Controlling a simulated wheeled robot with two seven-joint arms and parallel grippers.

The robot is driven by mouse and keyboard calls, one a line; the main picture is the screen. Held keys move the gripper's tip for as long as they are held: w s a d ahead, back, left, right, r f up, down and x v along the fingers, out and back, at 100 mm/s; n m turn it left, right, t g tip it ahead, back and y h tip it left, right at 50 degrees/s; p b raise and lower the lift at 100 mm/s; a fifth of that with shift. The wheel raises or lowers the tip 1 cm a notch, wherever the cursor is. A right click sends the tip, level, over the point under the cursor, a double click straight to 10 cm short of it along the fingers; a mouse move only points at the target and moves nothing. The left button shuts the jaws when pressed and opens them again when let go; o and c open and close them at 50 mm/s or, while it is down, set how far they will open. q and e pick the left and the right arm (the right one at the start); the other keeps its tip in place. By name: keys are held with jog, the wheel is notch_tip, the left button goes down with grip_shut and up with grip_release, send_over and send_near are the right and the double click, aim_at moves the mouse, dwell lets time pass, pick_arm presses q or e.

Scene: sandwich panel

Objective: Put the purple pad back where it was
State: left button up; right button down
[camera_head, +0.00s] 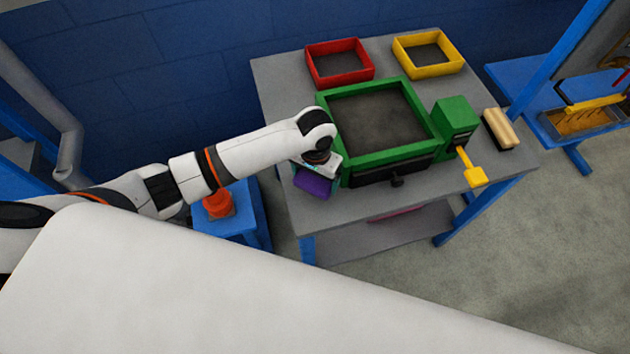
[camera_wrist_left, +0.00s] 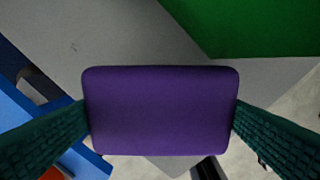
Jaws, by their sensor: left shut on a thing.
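The purple pad (camera_head: 313,183) is in my left gripper, over the left front part of the grey table. In the left wrist view the pad (camera_wrist_left: 160,110) fills the middle, with a green-padded finger at each side touching it. My left gripper (camera_head: 318,170) is shut on the pad, beside the left front corner of the green frame. Whether the pad touches the table top is hard to tell. My right gripper is not in view.
The green press-like frame (camera_head: 430,115) stands mid-table (camera_head: 285,85), with a yellow lever (camera_head: 475,176) at its right. Red (camera_head: 368,75) and yellow (camera_head: 455,67) trays sit behind. A wood-and-black block (camera_head: 500,128) lies right. A blue stand (camera_head: 240,225) with an orange-red object (camera_head: 218,204) is left.

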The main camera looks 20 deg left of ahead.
aim_at(315, 179)
pick_arm(q)
notch_tip(315, 179, down, 4)
jog(key=shift+r, duration=0.25)
jog(key=o, duration=0.6)
notch_tip(315, 179, up, 12)
jog(key=shift+r+b, duration=0.1)
jog(key=shift+b, duration=0.2)
